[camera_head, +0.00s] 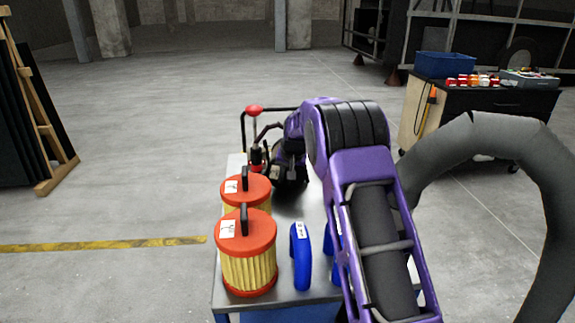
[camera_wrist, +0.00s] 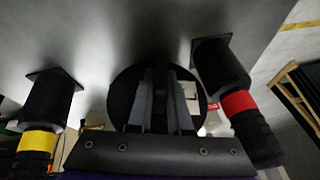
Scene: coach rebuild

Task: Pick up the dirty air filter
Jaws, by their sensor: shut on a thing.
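The dirty air filter looks like a dark round lid with a white label (camera_wrist: 190,90) in the wrist view, directly under my gripper. My gripper (camera_wrist: 160,95) is shut on its raised middle part, which the fingers mostly hide. In the head view my gripper (camera_head: 290,160) is at the far end of the metal cart (camera_head: 290,298), over a dark round shape. I cannot tell whether the filter touches a surface. Two clean filters, a nearer one (camera_head: 248,268) and a farther one (camera_head: 246,187), stand upright on the cart with orange caps, black handles and yellow pleats.
A blue curved part (camera_head: 301,262) stands beside the nearer filter. A red-knobbed tool (camera_head: 254,110) stands at the cart's far left. Black cylinders with a yellow band (camera_wrist: 37,142) and a red band (camera_wrist: 237,102) flank my gripper. A workbench (camera_head: 490,100) stands right; a grey hose (camera_head: 490,135) arches nearby.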

